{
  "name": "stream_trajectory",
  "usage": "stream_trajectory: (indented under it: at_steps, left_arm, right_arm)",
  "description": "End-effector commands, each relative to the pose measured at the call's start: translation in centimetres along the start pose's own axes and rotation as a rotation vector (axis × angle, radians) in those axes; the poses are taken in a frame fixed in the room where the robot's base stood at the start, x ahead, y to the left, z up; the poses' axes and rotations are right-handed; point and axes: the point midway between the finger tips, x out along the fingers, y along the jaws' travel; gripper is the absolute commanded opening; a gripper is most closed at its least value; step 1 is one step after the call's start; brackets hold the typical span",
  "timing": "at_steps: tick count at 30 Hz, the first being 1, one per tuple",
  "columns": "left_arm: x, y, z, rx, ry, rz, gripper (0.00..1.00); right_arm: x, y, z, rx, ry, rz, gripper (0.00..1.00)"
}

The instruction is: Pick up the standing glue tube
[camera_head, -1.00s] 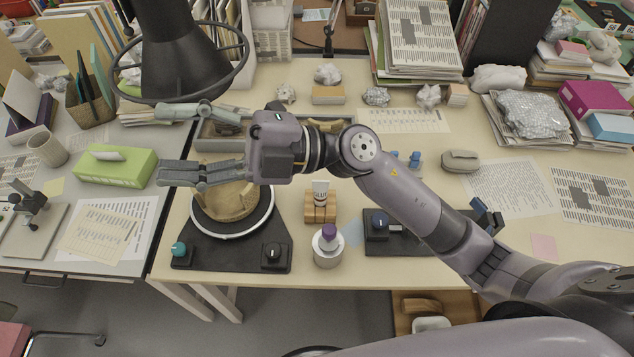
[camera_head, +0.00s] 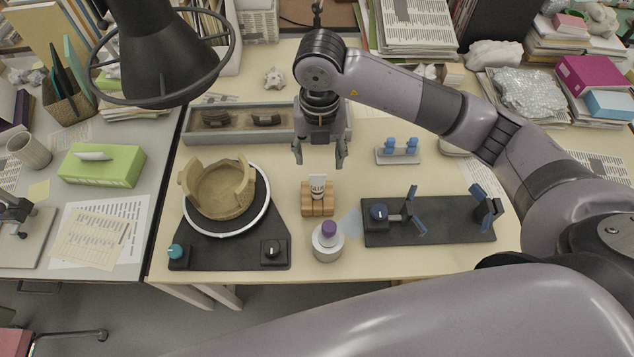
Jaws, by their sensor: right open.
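The white glue tube (camera_head: 317,186) stands upright in a wooden block holder (camera_head: 318,206) near the middle of the table, its printed label facing me. My right gripper (camera_head: 319,160) is open and empty. It points down, with its fingertips above and just behind the tube in the picture. I cannot tell the exact height gap, but no contact shows. My left gripper is not in view.
Left of the tube, a partly rebuilt clay pot (camera_head: 222,190) sits on a turntable. A purple-capped jar (camera_head: 327,244) stands in front. A black clamp fixture (camera_head: 428,222) lies to the right. A grey tray (camera_head: 270,137) with sherds lies behind.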

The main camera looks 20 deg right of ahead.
Motion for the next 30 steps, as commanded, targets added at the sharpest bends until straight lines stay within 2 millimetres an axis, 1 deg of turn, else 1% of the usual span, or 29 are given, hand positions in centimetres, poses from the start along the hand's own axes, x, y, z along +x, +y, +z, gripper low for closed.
stream_trajectory:
  at_steps: [1,3,6,9,12,17,22,25,27,30]
  left_arm:
    - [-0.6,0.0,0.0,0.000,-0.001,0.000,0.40]
    - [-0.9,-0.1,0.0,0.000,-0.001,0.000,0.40]
    - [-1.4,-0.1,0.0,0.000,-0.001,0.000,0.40]
    - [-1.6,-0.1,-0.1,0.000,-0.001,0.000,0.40]
    - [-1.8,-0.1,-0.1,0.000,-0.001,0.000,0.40]
    - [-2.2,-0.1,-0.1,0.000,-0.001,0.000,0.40]
    - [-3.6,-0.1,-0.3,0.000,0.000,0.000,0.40]
    - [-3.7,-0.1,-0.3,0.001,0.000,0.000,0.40]
    - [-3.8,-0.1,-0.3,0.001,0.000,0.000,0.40]
    - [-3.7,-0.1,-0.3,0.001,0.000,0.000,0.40]
  right_arm:
    - [1.0,-0.1,-0.2,0.000,0.006,-0.003,0.55]
    - [2.6,-0.1,-0.2,0.000,0.006,-0.002,0.55]
    - [4.6,0.0,-0.1,0.000,0.005,-0.001,0.55]
    - [6.2,0.1,-0.1,-0.001,0.004,0.001,0.55]
    - [7.1,0.1,-0.1,-0.002,0.002,0.002,0.55]
    - [8.0,0.2,0.0,-0.003,0.004,0.003,0.55]
    - [10.4,0.2,0.4,-0.002,0.005,0.001,0.55]
    - [11.8,0.3,0.4,-0.003,0.005,0.003,0.55]
    - [12.4,0.3,0.5,-0.004,0.003,0.003,0.55]
    - [12.7,0.3,0.5,-0.004,0.001,0.004,0.55]
